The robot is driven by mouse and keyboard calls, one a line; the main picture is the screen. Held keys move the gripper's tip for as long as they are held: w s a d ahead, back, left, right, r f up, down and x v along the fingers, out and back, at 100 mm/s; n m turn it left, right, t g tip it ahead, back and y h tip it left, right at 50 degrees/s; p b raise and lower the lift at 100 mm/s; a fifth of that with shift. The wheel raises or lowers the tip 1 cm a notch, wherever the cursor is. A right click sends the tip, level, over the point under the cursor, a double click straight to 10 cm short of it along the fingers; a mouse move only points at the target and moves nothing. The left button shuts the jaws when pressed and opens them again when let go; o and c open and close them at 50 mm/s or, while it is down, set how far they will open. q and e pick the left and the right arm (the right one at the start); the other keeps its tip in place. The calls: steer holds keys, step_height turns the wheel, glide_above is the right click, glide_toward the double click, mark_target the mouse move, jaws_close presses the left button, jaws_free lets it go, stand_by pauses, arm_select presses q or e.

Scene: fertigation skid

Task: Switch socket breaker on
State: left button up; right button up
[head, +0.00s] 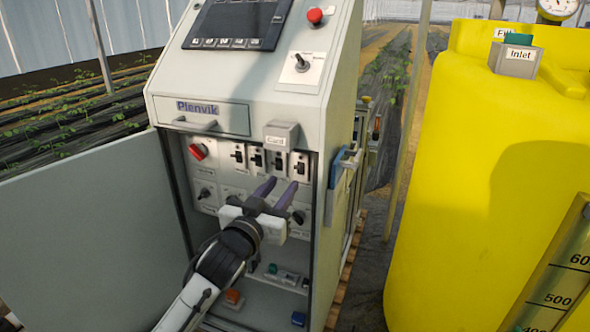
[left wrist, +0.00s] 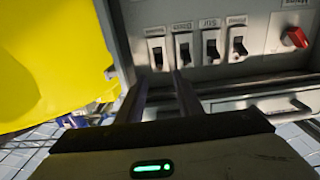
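A row of small breakers sits in the open cabinet, each a dark toggle on a white plate. In the head view the rightmost breaker (head: 299,166) is just above my left gripper (head: 281,184). In the left wrist view, which shows the panel upside down, this breaker (left wrist: 157,53) is leftmost, just beyond and between the two fingertips (left wrist: 160,74). The gripper is open and empty, with its fingers apart. The other breakers (left wrist: 211,46) stand beside it. The labels are too small and blurred to tell surely which is the socket breaker. My right gripper is not in view.
A red rotary switch (head: 198,151) is left of the breakers. A grey box marked Card (head: 281,134) juts out above them. The open cabinet door (head: 85,230) stands at left. A yellow tank (head: 480,190) is at right, with a gap between.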

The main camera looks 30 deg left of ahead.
mark_target(301, 168)
arm_select(q)
steer(key=x, duration=0.9)
steer(key=shift+w+f, duration=0.1)
steer(key=shift+w, duration=0.05)
jaws_close()
